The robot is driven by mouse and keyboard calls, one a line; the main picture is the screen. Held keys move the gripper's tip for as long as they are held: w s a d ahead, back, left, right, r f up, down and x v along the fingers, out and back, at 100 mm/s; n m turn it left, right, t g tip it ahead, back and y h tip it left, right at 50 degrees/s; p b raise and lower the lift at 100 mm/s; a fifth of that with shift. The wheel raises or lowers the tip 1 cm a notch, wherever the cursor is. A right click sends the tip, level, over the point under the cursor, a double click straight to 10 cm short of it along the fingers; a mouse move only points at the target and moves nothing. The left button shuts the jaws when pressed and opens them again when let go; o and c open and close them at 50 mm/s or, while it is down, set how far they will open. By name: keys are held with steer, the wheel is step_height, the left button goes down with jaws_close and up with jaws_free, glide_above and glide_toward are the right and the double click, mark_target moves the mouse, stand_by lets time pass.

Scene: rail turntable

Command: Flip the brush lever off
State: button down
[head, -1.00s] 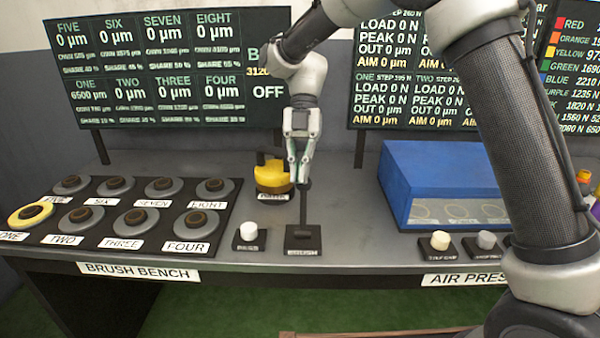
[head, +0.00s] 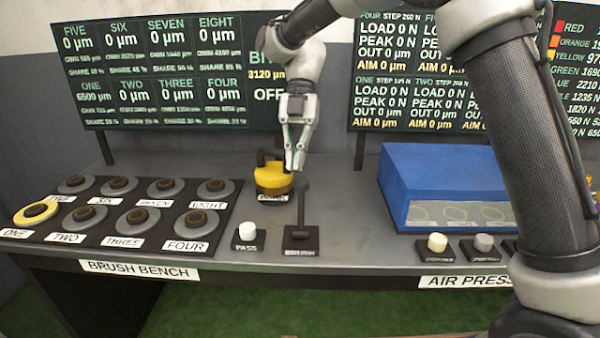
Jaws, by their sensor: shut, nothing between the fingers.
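The brush lever (head: 301,210) is a dark stick with a round knob on a black base plate (head: 301,247) at the front of the bench, with a white label partly readable as "BRUSH". The stick stands about upright in this view. My gripper (head: 295,168) points down just above and slightly left of the knob, fingers together and empty. I cannot tell whether the fingertips touch the knob. The board (head: 165,70) behind shows "OFF" at its right side, partly behind my arm.
A white PASS button (head: 247,230) stands left of the lever. A yellow and black object (head: 271,178) sits behind it. Several labelled round pads fill the dark panel (head: 101,202) at left. A blue box (head: 440,172) stands at right, with bare grey bench between.

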steer(key=w+r, duration=0.4)
steer(key=w, duration=0.2)
steer(key=shift+d+r, duration=0.15)
steer(key=shift+d, duration=0.05)
step_height(320, 180, down, 6)
steer(key=d+m+t, duration=0.1)
steer(key=d+m, duration=0.1)
steer(key=m, duration=0.9)
steer(key=s+d+r+m+t, duration=0.1)
steer(key=d+m+t, duration=0.1)
steer(key=d+m, duration=0.5)
steer(key=s+d+r+m+t, duration=0.2)
steer(key=s+d+m+t, duration=0.2)
steer(key=s+d+m, duration=0.3)
steer(key=s+d+r+m+t+h, duration=0.1)
steer(key=s+d+r+m+t, duration=0.2)
steer(key=s+d+m, duration=0.5)
steer(key=shift+s+d+m+t, duration=0.2)
steer(key=shift+s+d, duration=1.75)
steer(key=shift+d, duration=1.3)
steer(key=shift+s+d+m+t, duration=0.1)
steer(key=shift+s+d+t, duration=0.2)
steer(key=shift+s+d, duration=2.3)
steer(key=shift+w+d+r, duration=0.1)
steer(key=shift+w+d, duration=0.5)
steer(key=shift+w, duration=0.05)
